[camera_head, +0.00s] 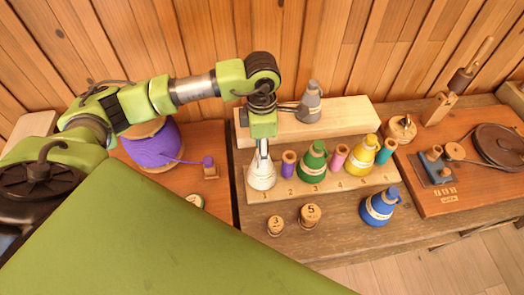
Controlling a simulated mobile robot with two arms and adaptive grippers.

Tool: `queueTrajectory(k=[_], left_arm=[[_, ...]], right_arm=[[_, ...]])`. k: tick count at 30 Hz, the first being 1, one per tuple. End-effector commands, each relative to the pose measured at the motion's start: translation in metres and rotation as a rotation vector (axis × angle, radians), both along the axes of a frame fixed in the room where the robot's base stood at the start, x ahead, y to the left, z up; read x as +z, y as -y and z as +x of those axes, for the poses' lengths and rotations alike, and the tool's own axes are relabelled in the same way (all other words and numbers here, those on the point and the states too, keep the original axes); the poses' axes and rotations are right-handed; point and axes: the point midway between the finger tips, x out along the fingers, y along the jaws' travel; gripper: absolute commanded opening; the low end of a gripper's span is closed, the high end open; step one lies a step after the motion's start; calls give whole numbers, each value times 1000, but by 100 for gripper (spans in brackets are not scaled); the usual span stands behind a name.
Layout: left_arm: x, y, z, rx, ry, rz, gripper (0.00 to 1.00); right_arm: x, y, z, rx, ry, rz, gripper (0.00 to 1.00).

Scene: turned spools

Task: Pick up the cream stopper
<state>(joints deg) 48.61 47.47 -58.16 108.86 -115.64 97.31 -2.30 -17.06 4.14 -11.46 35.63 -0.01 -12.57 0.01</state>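The cream stopper (261,177), a pale cone-shaped piece with a narrow top and a light band, is at the left end of the pale rack's front step (350,193), by the number 1. My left gripper (262,148) comes down from above, right over its narrow top. The gripper's body and fingers hide that top, so I cannot tell whether the fingers are closed on it. The stopper looks upright. My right gripper is not in view.
The rack also holds a purple spool (289,164), green (313,165), yellow (361,156) and grey (310,106) flask-shaped pieces. A blue one (377,209) and two numbered corks (310,215) stand in front. A purple thread reel (150,145) is left. My green body part fills the foreground.

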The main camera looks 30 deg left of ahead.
Motion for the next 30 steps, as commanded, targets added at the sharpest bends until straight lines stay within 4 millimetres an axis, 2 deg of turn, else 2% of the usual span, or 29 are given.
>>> queueTrajectory(k=[1, 3, 4, 15, 20, 25, 30], left_arm=[[0, 0, 0, 0, 0, 0, 31], [0, 0, 0, 0, 0, 0, 15], [0, 0, 0, 0, 0, 0, 13], [2, 0, 0, 0, 1, 0, 13], [10, 0, 1, 0, 3, -1, 13], [33, 1, 1, -1, 5, 0, 13], [61, 23, -15, -6, 7, -3, 13]], right_arm=[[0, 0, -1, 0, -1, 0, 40], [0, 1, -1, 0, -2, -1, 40], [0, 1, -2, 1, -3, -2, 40], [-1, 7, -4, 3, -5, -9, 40], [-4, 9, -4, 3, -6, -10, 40], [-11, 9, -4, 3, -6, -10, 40], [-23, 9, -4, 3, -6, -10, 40]])
